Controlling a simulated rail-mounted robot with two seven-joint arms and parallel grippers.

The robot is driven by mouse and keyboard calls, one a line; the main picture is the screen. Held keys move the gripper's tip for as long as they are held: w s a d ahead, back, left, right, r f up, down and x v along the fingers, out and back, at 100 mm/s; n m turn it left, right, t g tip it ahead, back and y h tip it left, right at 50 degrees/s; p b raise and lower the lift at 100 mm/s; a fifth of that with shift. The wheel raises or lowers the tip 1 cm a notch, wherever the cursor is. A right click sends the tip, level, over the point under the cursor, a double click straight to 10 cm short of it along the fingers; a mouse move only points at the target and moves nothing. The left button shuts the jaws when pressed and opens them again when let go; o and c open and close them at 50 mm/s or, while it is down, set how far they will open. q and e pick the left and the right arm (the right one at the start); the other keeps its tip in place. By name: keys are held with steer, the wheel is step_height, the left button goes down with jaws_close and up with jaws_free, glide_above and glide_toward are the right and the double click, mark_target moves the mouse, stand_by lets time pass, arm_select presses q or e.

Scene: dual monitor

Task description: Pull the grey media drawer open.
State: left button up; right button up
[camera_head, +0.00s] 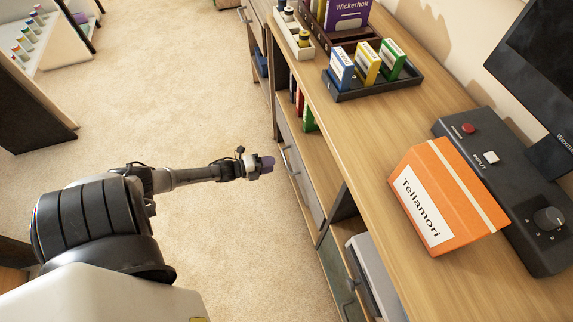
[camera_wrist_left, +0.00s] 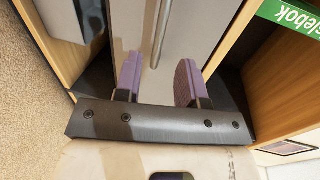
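The grey media drawer (camera_head: 303,172) is in the front of the long wooden cabinet and looks shut. Its upright bar handle (camera_wrist_left: 161,34) shows in the left wrist view against the grey drawer front (camera_wrist_left: 192,32). My left gripper (camera_head: 266,164) is a little to the left of the drawer front in the head view. In the left wrist view its two purple finger pads (camera_wrist_left: 158,81) are apart with nothing between them touching; the handle lies ahead, between their lines. The gap to the handle is hard to judge. My right gripper is not in view.
On the cabinet top (camera_head: 350,140) stand an orange Tellamori box (camera_head: 455,200), a black input console (camera_head: 510,195), a monitor (camera_head: 540,60) and a dark tray (camera_head: 375,88) of small boxes. A lower greenish front (camera_head: 338,275) is below. The carpet (camera_head: 220,230) beside the cabinet is clear.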

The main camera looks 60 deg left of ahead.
mark_target(286, 161)
arm_select(q)
steer(key=shift+b+x, duration=1.5)
steer(key=shift+x, duration=2.1)
jaws_close()
